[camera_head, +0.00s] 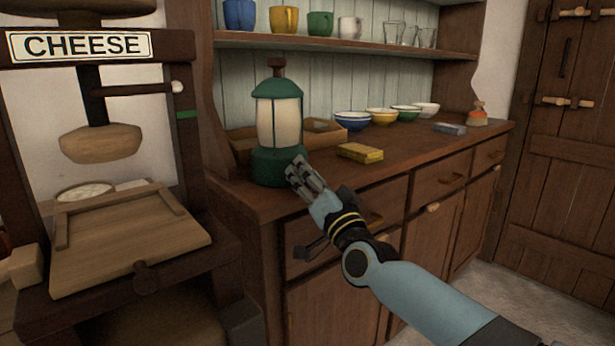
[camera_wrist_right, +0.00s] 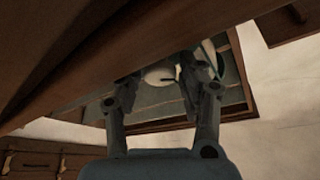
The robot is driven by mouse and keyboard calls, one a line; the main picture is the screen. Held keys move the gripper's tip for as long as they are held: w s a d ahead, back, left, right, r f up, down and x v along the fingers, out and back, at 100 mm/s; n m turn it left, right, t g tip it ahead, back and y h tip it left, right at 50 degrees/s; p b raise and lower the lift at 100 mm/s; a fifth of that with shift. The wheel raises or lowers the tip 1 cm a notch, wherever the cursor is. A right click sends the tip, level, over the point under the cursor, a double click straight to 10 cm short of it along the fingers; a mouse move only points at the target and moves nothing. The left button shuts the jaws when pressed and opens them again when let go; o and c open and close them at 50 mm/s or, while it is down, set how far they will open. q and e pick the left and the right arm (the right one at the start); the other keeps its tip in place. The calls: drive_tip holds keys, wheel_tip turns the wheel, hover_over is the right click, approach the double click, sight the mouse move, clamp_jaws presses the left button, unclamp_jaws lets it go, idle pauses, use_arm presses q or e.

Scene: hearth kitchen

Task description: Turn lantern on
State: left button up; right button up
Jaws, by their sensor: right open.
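The green lantern (camera_head: 278,125) stands upright on the sideboard's wooden counter near its left end. It has a pale glass middle, a green cap and base, and a brown knob on top. My right gripper (camera_head: 297,170) is in front of the lantern's base, its fingers pointing up at it; I cannot tell if they touch it. In the right wrist view the gripper (camera_wrist_right: 162,75) is open, and a pale part of what may be the lantern (camera_wrist_right: 160,76) shows between its fingers. My left gripper is not in view.
A yellow box (camera_head: 360,153) lies right of the lantern, and a wooden tray (camera_head: 318,134) sits behind. Several bowls (camera_head: 381,117) stand farther along the counter (camera_head: 405,150). A cheese press (camera_head: 125,240) stands at the left. Cups and glasses fill the shelf (camera_head: 340,44) above.

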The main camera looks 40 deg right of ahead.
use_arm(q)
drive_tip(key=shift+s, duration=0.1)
use_arm(e)
drive_tip(key=shift+w, duration=0.1)
clamp_jaws()
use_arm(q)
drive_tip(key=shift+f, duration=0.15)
use_arm(e)
drive_tip(key=shift+f+n+y+b, duration=0.1)
drive_tip(key=shift+n+y+b, duration=0.5)
drive_tip(key=shift+n, duration=0.6)
drive_tip(key=n+y+b, duration=0.1)
drive_tip(key=n+b, duration=0.1)
drive_tip(key=n, duration=0.2)
drive_tip(key=shift+t+y, duration=0.4)
drive_tip(key=shift+n+y, duration=0.4)
drive_tip(key=shift+n, duration=0.4)
drive_tip(key=shift+n+y+b, duration=0.35)
drive_tip(key=shift+n+y, duration=0.05)
drive_tip(key=shift+n, duration=0.2)
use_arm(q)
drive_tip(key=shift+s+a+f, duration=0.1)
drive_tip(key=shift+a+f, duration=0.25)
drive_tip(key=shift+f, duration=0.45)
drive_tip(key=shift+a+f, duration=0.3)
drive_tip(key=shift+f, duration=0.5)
use_arm(e)
drive_tip(key=shift+n, duration=0.3)
